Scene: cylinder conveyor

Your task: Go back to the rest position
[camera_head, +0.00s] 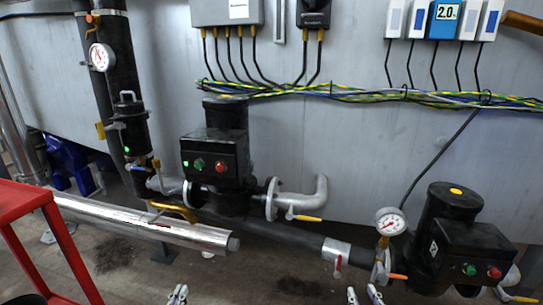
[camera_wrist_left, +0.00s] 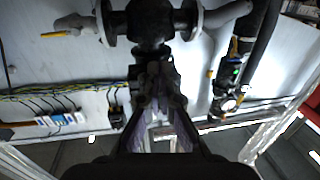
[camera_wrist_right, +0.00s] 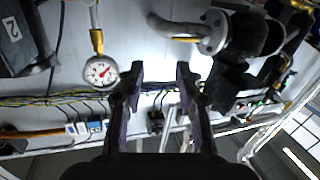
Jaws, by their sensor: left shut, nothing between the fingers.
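My left gripper (camera_head: 177,293) shows only as fingertips at the bottom edge of the head view, low and left of centre. In the left wrist view its fingers (camera_wrist_left: 158,75) come together with nothing between them. My right gripper (camera_head: 363,294) shows at the bottom edge of the head view, right of centre. In the right wrist view its fingers (camera_wrist_right: 159,72) are apart, with an empty gap. Both grippers point at the wall and hold nothing. The rest of both arms is out of the head view.
A black pump (camera_head: 218,160) with green and red buttons stands at the wall, a second pump (camera_head: 455,245) at right. A silver pipe (camera_head: 140,222) runs low at left, beside a red frame (camera_head: 25,195). A gauge (camera_head: 390,222) stands near the right pump. Floor is open in front.

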